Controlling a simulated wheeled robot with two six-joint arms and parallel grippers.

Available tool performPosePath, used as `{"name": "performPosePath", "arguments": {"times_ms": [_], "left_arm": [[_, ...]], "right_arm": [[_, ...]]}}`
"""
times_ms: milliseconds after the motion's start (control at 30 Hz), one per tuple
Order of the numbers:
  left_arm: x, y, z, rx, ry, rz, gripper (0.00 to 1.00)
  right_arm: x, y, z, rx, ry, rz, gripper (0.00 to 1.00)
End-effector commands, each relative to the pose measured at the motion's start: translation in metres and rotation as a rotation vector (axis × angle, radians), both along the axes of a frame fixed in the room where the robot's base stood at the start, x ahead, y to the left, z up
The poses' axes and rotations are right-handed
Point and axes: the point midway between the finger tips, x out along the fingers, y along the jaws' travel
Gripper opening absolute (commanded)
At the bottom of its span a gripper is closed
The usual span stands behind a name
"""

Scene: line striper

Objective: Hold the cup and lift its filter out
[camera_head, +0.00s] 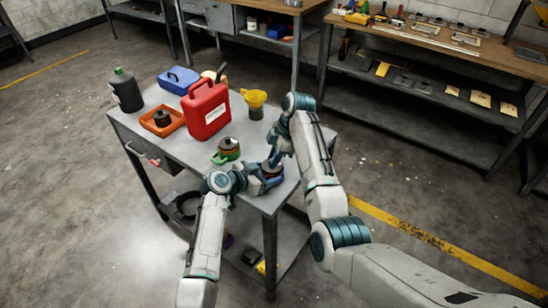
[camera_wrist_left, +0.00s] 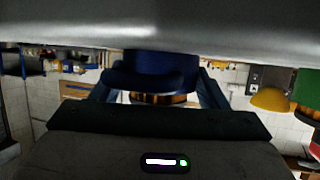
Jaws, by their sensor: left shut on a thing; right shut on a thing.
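The blue cup (camera_head: 274,182) stands at the near right corner of the grey table. In the left wrist view, which is upside down, the cup (camera_wrist_left: 157,68) shows between my fingers, with its amber and dark filter (camera_wrist_left: 158,99) at its mouth. My left gripper (camera_head: 262,182) is shut on the cup from the left. My right gripper (camera_head: 273,163) comes from above and is shut on the filter's top, mostly hidden by the wrist. The filter still looks in or just at the cup's mouth; I cannot tell how deep it sits.
The table's front left is bare.

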Motion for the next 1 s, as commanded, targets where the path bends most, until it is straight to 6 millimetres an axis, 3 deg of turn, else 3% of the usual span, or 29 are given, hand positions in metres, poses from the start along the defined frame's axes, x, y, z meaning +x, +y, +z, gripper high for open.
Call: {"name": "performPosePath", "arguments": {"times_ms": [1000], "left_arm": [[0.0, 0.0, 0.0, 0.0, 0.0, 0.0, 0.45]], "right_arm": [[0.0, 0.0, 0.024, 0.0, -0.001, 0.001, 0.0]]}}
